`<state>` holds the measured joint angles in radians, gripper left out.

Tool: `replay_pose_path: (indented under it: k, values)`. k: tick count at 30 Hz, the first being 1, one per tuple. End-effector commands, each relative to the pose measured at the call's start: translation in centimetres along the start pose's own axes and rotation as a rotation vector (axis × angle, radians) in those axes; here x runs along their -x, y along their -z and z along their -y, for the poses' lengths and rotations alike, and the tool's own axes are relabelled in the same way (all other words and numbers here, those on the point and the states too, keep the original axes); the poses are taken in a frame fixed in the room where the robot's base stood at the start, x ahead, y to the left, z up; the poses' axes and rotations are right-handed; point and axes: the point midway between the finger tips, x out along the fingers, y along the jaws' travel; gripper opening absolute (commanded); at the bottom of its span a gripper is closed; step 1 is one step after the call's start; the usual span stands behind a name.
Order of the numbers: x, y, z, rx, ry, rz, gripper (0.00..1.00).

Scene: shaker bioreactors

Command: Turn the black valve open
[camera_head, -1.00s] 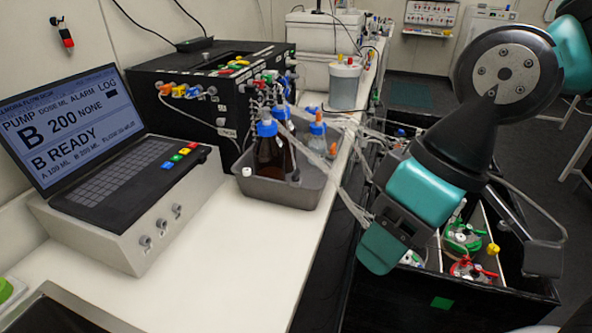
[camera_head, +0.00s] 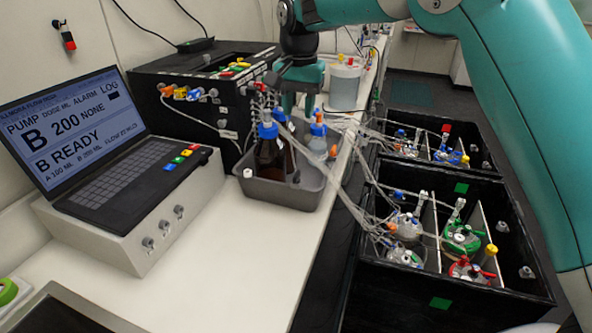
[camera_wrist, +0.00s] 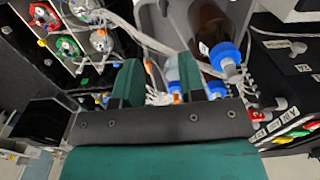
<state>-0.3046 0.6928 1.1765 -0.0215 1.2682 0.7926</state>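My gripper (camera_head: 299,106) is above the back part of the grey tray, beside the right end of the black pump box (camera_head: 190,110). Its two green fingers point down and stand apart; the wrist view also shows my gripper (camera_wrist: 160,75) with a gap and nothing clearly held between them. In the wrist view a red valve (camera_wrist: 256,116) sits right of the fingers on the box's side. I cannot clearly pick out the black valve; the box's right end is partly hidden by my gripper and tubing.
The grey tray (camera_head: 270,194) holds blue-capped bottles, one amber (camera_head: 268,160), close under my gripper. Clear tubes run to black crates (camera_head: 400,290) of vessels at right. A laptop-like console (camera_head: 120,170) stands at left.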

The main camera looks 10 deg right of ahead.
Motion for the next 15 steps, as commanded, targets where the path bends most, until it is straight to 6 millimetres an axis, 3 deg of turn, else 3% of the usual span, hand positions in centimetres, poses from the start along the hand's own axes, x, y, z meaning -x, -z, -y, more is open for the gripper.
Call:
replay_pose_path:
  k: [8, 15]
  values:
    - [-1.9, 0.9, 0.7, -0.060, -0.012, 0.002, 0.37]
    - [-6.7, 0.8, 0.6, -0.057, -0.012, 0.003, 0.37]
